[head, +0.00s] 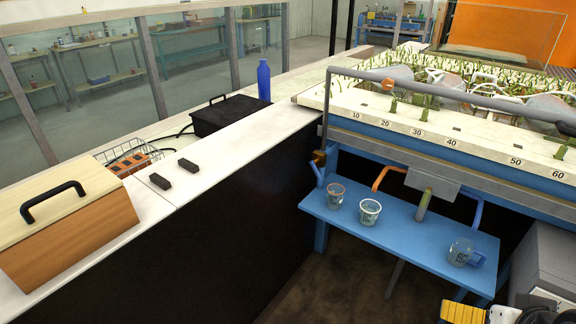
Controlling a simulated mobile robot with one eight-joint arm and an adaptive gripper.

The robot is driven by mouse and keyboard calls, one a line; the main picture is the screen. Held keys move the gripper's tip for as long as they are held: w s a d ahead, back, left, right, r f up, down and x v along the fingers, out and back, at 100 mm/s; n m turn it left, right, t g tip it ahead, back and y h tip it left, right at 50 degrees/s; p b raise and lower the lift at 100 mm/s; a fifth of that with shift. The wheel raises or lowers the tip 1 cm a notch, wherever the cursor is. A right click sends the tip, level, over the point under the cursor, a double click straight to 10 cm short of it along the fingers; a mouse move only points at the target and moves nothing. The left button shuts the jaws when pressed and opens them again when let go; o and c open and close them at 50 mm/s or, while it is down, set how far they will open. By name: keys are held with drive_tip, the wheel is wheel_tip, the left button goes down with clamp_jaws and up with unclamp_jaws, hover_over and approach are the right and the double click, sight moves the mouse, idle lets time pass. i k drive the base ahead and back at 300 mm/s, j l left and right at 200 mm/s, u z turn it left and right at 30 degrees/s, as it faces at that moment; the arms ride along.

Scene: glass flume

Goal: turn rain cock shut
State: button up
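A grey pipe (440,91) runs along the front of the planted bed and bends down at its left end. A small brass-coloured fitting (319,157) sits low on that bend and looks like the rain cock. It is small and dark here, so I cannot tell how its handle is turned. An orange pipe or handle (385,175) and a blue one (477,211) show under the bed's front edge. My gripper's fingers cannot be made out. Dark and grey parts at the bottom right corner may belong to my arm, well away from the brass fitting.
A blue shelf (400,243) under the bed holds two cups (336,196) (370,211) and a clear jug (463,252). The white counter (240,140) carries a wooden box (65,240), a black case (229,114) and a blue bottle (264,80). Dark floor (315,275) lies open before the shelf.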

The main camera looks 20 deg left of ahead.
sight(312, 163)
drive_tip(key=u, duration=0.85)
drive_tip(key=i+j+z, duration=0.15)
drive_tip(key=i+j, duration=0.25)
drive_tip(key=i, duration=0.05)
